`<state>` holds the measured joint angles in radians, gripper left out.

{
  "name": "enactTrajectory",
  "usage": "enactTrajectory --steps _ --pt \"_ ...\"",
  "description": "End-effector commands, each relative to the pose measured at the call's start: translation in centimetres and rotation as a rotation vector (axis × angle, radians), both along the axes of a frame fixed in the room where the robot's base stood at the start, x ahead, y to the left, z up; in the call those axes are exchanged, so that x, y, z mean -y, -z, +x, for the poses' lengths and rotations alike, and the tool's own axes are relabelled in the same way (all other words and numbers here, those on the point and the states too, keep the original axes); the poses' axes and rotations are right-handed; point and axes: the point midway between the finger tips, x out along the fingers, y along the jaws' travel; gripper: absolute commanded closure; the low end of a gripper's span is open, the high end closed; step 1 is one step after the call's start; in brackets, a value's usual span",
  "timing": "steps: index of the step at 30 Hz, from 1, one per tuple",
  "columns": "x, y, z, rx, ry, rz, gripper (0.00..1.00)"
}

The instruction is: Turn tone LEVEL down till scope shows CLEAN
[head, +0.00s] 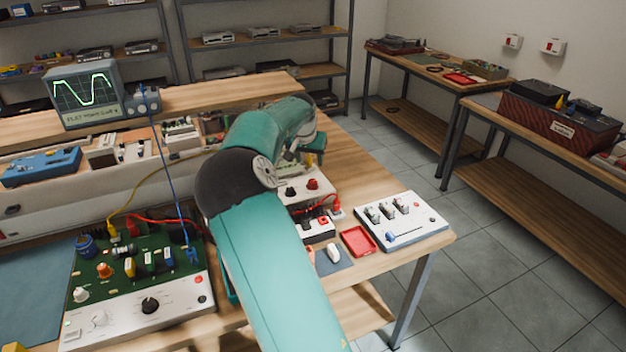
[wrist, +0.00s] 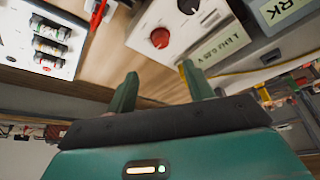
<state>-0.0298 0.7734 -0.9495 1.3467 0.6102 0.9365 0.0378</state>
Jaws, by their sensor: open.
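The scope (head: 86,92) stands on the raised shelf at the left in the head view. Its screen shows a green wave with flattened tops; the caption below is too small to read surely. A green circuit board (head: 135,255) has a silver front panel with a black knob (head: 150,305) and a white knob (head: 100,318). I cannot tell which knob is the tone LEVEL. My gripper (wrist: 160,76) is open and empty in the wrist view, near a pale box with a red knob (wrist: 160,38) and a dark knob (wrist: 188,5). My arm partly hides that box in the head view.
Blue, yellow and red leads run from the green board. A red tray (head: 358,241) and a white slider panel (head: 402,222) lie at the bench's right end. A blue meter (head: 40,167) lies at left. Side tables stand beyond open floor (head: 480,270).

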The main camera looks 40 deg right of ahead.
Motion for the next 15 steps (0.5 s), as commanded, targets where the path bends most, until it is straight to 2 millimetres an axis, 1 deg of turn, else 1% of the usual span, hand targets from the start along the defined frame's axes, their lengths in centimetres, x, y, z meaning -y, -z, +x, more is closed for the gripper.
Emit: enactTrajectory --steps 1,15 --pt "0.1 1.0 0.2 -0.005 -0.001 0.001 0.48" --pt "2.9 9.3 2.2 -0.005 -0.004 0.0 0.48"
